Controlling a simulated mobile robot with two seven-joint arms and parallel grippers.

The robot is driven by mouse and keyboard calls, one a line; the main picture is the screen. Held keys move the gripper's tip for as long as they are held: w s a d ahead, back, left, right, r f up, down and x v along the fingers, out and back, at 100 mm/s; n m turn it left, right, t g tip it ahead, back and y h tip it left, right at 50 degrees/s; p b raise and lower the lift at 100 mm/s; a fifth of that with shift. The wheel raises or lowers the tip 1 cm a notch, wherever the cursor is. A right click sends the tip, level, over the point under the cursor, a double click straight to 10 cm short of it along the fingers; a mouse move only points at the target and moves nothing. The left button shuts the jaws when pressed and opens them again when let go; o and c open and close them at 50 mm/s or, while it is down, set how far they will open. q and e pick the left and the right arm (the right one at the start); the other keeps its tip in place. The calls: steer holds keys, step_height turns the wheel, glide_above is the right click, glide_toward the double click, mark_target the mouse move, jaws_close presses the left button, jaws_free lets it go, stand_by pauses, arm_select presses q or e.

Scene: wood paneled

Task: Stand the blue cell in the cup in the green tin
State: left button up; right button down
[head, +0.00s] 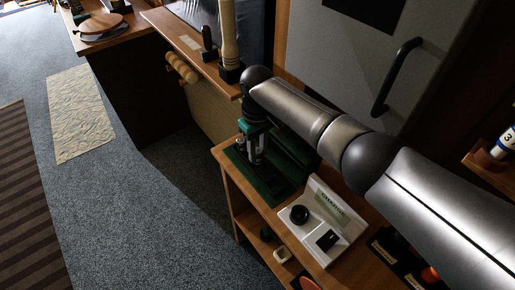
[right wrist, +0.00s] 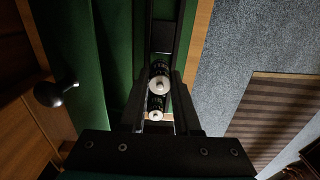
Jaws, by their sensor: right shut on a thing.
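The green tin (head: 279,192) stands open on the wooden shelf unit, and its green inside also shows in the right wrist view (right wrist: 113,50). My right gripper (head: 256,158) reaches down into the far-left part of the tin, shut on a cell. In the right wrist view two round cell ends with pale centres show between the dark fingers: an upper cell (right wrist: 160,84) and a lower cell (right wrist: 156,114). I cannot tell which one is gripped, nor their side colours. The cup is hidden or too dark to make out. My left gripper is out of view.
A white device marked CHARGE (head: 321,227), with a black knob, stands on the shelf unit right of the tin. A white and dark-blue cylinder marked 3 (head: 505,143) stands at the far right. A grey door with a black handle (head: 397,76) is behind my arm. Open carpet lies left.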

mark_target(257, 157)
steer(key=shift+p, duration=0.3)
stand_by(0.5)
steer(key=shift+f+b, duration=1.05)
steer(key=shift+f, duration=0.55)
steer(key=c, duration=0.5)
jaws_free()
steer(key=shift+c, duration=0.2)
steer(key=shift+r, duration=0.55)
step_height(257, 157, up, 14)
steer(key=p, duration=0.2)
steer(key=shift+r, duration=0.15)
steer(key=shift+s, duration=0.1)
